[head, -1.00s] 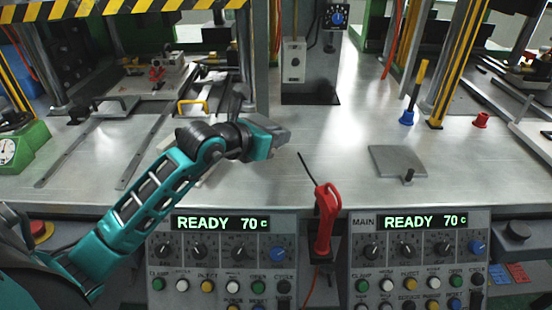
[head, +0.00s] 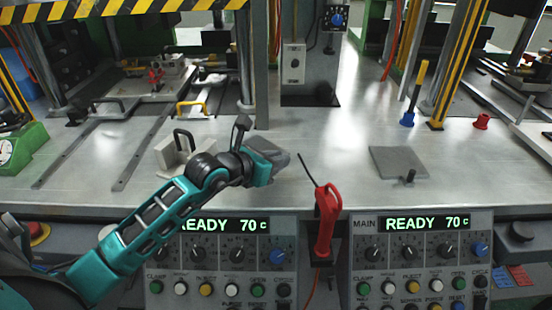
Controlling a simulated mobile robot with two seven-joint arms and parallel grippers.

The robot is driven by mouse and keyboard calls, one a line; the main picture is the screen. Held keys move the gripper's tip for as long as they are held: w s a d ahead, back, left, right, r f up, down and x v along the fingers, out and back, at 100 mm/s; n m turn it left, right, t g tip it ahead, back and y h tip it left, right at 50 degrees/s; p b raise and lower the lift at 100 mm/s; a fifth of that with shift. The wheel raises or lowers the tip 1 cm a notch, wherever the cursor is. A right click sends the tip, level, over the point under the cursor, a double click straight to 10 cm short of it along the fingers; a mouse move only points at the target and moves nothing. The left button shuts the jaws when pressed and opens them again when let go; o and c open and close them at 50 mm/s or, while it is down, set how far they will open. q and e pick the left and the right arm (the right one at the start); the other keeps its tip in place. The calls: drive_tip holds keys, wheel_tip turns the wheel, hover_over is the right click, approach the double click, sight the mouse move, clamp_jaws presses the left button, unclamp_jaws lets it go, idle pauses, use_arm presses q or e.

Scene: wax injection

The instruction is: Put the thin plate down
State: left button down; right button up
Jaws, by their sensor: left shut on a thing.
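My left gripper (head: 276,160) is at the end of the teal arm, low over the middle of the table, pointing right. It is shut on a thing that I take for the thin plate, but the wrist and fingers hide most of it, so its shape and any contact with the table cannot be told. A dark upright knob shows just behind the wrist; I cannot tell what it belongs to. A flat grey plate (head: 398,160) with a small dark knob lies on the table to the right, apart from the gripper. My right gripper is out of view.
A pale block with a black handle (head: 172,158) stands left of the wrist, partly behind my arm. A red-handled tool (head: 326,222) hangs at the table's front edge, between two control panels. A blue-based yellow-handled tool (head: 408,117) stands right.

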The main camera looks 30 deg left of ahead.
use_arm(q)
drive_tip(key=shift+f, duration=0.3)
drive_tip(key=c, duration=1.1)
unclamp_jaws()
drive_tip(key=shift+r, duration=0.15)
drive_tip(key=shift+r, duration=0.3)
drive_tip(key=shift+s+r+p, duration=0.2)
drive_tip(key=shift+r+p, duration=0.15)
drive_tip(key=shift+p, duration=0.15)
drive_tip(key=v, duration=1)
drive_tip(key=shift+s+f, duration=0.1)
drive_tip(key=shift+s+a+r, duration=0.15)
drive_tip(key=shift+s+r, duration=0.2)
drive_tip(key=shift+s, duration=0.3)
